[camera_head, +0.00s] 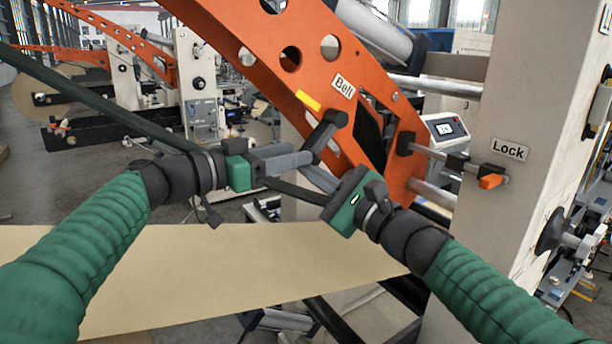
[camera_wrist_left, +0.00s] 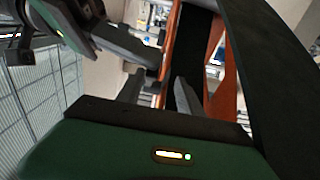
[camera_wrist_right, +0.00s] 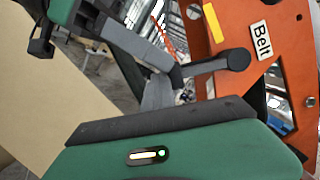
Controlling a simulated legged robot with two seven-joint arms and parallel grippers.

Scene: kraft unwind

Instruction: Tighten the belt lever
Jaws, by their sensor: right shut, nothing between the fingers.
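The belt lever (camera_head: 326,130) is a dark grey handle on the orange arched frame, below the white "Belt" label (camera_head: 343,86). It slants down-left from its round pivot and also shows in the right wrist view (camera_wrist_right: 215,65). My left gripper (camera_head: 308,160) has its fingertips by the lever's lower end; I cannot tell whether they touch it. In the left wrist view its fingers (camera_wrist_left: 158,90) stand apart, with no lever clearly between them. My right gripper (camera_head: 308,172) is shut and empty just below, its fingers pointing up-left close to the left gripper's tips.
The orange frame (camera_head: 250,45) rises behind both grippers, with a yellow mark near the lever. A "Lock" label (camera_head: 510,149) and an orange-tipped handle (camera_head: 492,181) are on the beige column at right. A tan kraft sheet (camera_head: 230,275) spreads below my arms.

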